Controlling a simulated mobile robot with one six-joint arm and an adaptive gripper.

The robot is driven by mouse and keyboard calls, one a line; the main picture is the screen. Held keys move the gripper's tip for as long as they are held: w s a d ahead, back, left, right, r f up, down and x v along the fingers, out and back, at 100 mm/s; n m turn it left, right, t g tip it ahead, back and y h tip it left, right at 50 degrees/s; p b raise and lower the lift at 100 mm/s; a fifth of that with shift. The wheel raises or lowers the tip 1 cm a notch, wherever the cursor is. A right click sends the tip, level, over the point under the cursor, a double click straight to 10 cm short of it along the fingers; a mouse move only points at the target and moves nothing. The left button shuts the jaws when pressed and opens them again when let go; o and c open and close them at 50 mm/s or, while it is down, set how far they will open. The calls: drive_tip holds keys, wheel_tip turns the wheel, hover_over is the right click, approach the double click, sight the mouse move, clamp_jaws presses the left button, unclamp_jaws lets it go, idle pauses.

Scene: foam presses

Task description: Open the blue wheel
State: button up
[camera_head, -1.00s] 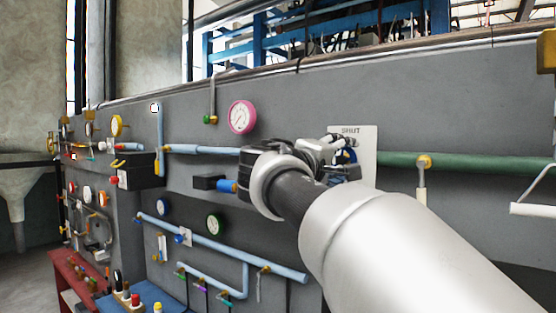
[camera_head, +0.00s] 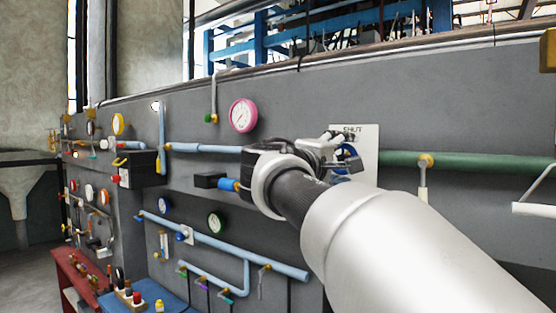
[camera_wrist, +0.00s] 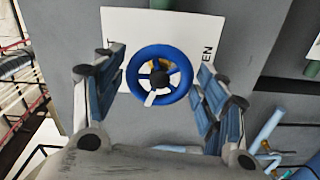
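The blue wheel (camera_wrist: 159,76) is a spoked ring with a dark hub, mounted in front of a white sign plate (camera_wrist: 190,28) on the grey panel. The plate's visible lettering includes "EN" at the wheel's right; in the head view the plate (camera_head: 368,147) reads "SHUT". One spoke of the wheel is white. My gripper (camera_wrist: 158,92) is open, with one finger at each side of the wheel and a visible gap to the rim. In the head view my gripper (camera_head: 335,150) covers most of the wheel (camera_head: 349,152).
A green pipe (camera_head: 455,161) runs right from the plate. A pink-rimmed gauge (camera_head: 243,115) is up left. Light blue pipes (camera_head: 225,246) and several gauges and valves cover the panel at left.

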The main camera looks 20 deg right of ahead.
drive_tip(key=shift+o, duration=1.1)
drive_tip(key=shift+a, duration=0.1)
drive_tip(key=v, duration=1.2)
